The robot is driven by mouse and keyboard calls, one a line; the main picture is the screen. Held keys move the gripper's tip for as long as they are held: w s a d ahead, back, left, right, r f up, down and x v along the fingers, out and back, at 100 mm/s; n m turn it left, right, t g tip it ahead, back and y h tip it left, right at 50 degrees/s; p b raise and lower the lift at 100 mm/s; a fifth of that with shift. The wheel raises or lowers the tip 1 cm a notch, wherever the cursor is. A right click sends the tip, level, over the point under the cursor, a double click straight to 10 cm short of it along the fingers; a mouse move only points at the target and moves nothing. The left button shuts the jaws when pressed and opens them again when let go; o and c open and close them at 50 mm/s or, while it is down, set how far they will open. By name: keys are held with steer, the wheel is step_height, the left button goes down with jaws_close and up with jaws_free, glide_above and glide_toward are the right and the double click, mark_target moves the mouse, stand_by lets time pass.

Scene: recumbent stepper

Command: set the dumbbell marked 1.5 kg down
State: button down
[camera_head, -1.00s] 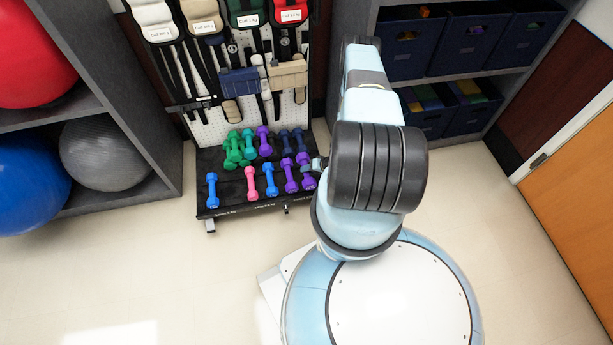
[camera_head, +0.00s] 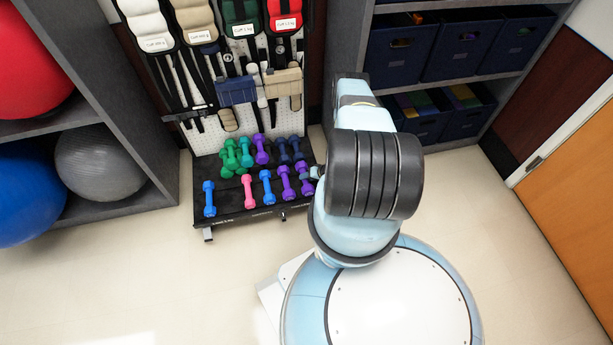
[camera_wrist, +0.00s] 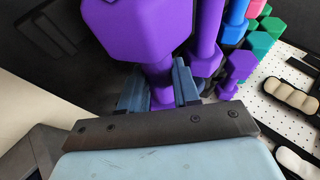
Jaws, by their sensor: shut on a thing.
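My gripper (camera_wrist: 160,88) is shut on the handle of a purple dumbbell (camera_wrist: 142,28), whose large near head fills the top middle of the wrist view. Its weight mark is not readable. In the head view this appears to be the purple dumbbell (camera_head: 307,181) at the right end of the rack's front row, where my gripper (camera_head: 314,173) is partly hidden by my arm. I cannot tell whether the dumbbell touches the rack. The black dumbbell rack (camera_head: 232,213) stands on the floor.
Another purple dumbbell (camera_wrist: 206,38) stands close beside the held one. The front row also has purple (camera_head: 286,183), light blue (camera_head: 267,187), pink (camera_head: 248,191) and blue (camera_head: 209,198) dumbbells, with gaps between some. Green dumbbells (camera_head: 231,156) stand behind. Cuffs hang on a pegboard (camera_head: 205,140) above.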

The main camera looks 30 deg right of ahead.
steer(key=shift+w+f, duration=0.1)
steer(key=shift+f, duration=0.25)
steer(key=c, duration=0.8)
jaws_free()
